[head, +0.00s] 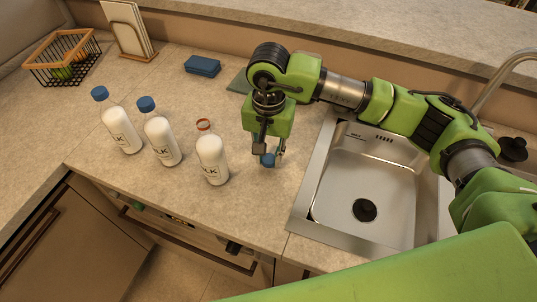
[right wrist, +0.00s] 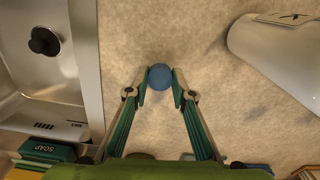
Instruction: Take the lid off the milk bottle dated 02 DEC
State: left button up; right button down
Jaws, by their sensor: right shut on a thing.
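Three white milk bottles stand upright on the counter. The left bottle (head: 122,130) and the middle bottle (head: 161,139) wear blue lids. The right bottle (head: 212,160) has no blue lid; its neck shows a reddish ring. The dates are too small to read in the head view. My right gripper (head: 268,160) is shut on a blue lid (right wrist: 160,77), just right of the right bottle and apart from it. In the right wrist view the lid sits between the fingertips, and part of a bottle (right wrist: 280,50) shows at upper right. My left gripper is not in view.
A steel sink (head: 365,180) lies right of the gripper. A wire basket (head: 62,58), a holder with white boards (head: 127,28) and a blue sponge-like block (head: 202,66) stand at the back. The counter (head: 95,165) is clear in front of the bottles.

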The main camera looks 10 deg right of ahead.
jog(key=shift+f, duration=0.75)
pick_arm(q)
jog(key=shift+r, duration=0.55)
pick_arm(e)
jog(key=shift+f, duration=0.1)
jog(key=shift+f, duration=0.15)
jog(key=c, duration=1.8)
grip_release()
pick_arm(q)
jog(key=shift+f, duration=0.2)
pick_arm(e)
jog(key=shift+o, duration=0.2)
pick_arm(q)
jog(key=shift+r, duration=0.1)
